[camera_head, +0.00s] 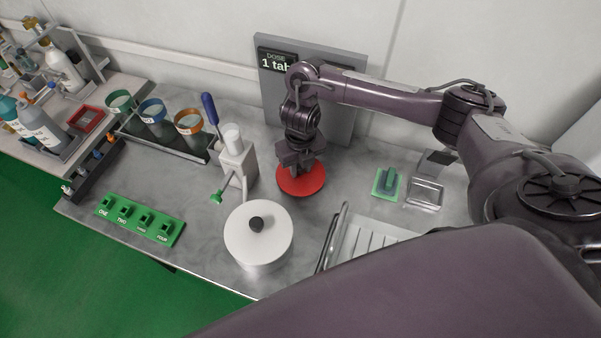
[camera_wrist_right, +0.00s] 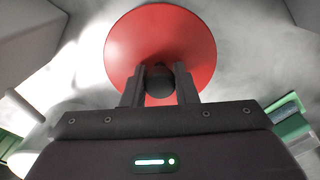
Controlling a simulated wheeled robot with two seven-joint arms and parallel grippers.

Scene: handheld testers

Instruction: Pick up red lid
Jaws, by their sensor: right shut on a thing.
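The red lid (camera_head: 313,184) is a round red disc near the back middle of the bench, right of the white-topped dispenser. My right gripper (camera_head: 300,168) points down over its middle. In the right wrist view the red lid (camera_wrist_right: 160,30) fills the upper middle, and its dark round knob (camera_wrist_right: 160,82) sits between the two fingers of my right gripper (camera_wrist_right: 160,88). The gripper is shut on the knob. I cannot tell whether the lid rests on the bench or is slightly raised. My left gripper is not in view.
A white round pot lid with a black knob (camera_head: 258,234) is in front. A dispenser (camera_head: 236,163) stands left of the red lid. A metal rack (camera_head: 360,240) is at front right, a green pad (camera_head: 378,190) to the right. A grey sign board (camera_head: 345,118) stands behind.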

